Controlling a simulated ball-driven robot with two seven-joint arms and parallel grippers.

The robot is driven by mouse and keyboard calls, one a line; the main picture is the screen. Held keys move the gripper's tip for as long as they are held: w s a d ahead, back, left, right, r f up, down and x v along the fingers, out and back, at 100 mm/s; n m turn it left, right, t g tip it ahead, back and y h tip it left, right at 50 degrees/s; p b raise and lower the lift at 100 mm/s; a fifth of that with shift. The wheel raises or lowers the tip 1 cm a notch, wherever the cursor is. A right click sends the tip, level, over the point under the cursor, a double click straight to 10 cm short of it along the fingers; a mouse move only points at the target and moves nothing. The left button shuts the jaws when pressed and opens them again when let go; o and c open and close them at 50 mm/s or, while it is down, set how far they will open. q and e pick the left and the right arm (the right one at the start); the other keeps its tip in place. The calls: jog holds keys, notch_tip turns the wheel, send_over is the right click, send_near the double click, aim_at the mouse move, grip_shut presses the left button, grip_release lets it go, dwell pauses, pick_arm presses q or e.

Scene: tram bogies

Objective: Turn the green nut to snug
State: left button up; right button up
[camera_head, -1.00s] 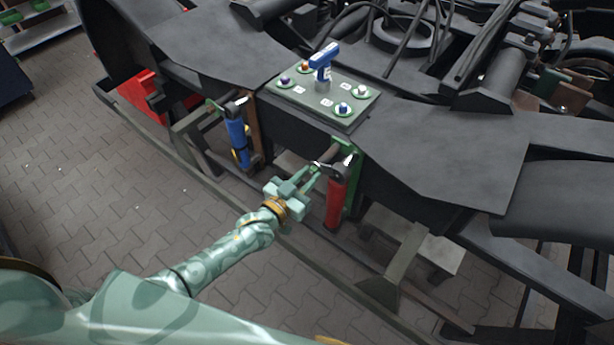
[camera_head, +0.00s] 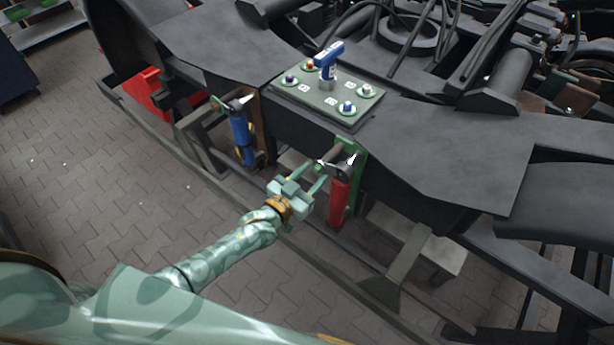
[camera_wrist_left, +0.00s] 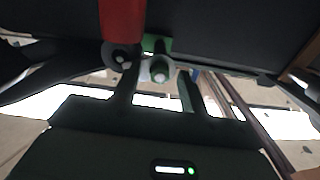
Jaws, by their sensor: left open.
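My right gripper is not in view.
A blue cylinder (camera_head: 240,137) hangs at the left on a brown bracket. A plate (camera_head: 318,97) with coloured nuts and a blue power tool (camera_head: 328,58) lies on the dark bogie frame (camera_head: 455,150). A long rail runs below my arm.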

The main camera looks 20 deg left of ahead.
pick_arm(q)
jog(key=v, duration=1.6)
jog(key=shift+s, duration=0.2)
jog(key=s+a+f+g+y+b, duration=0.2)
jog(key=s+f+g, duration=0.15)
jog(key=f, duration=0.55)
jog(key=s+a+f+g+y+b, duration=0.1)
jog(key=s+a+f+g, duration=0.3)
jog(key=f, duration=0.6)
jog(key=s+a+f+g+y+b, duration=0.1)
jog(key=s+f+g+y+b, duration=0.1)
jog(key=s+f, duration=0.5)
jog(key=s+d+f+g+b, duration=0.1)
jog(key=s+f+g+b, duration=0.2)
jog(key=s+f, duration=0.6)
jog(key=s+d+f+g+y+b, duration=0.1)
jog(key=s+f+g+b, duration=0.2)
jog(key=s+f+b, duration=0.3)
jog(key=s+f, duration=0.3)
jog(key=f, duration=0.4)
jog(key=shift+d+f+n+g+b, duration=0.35)
jog(key=shift+d+n+b, duration=0.05)
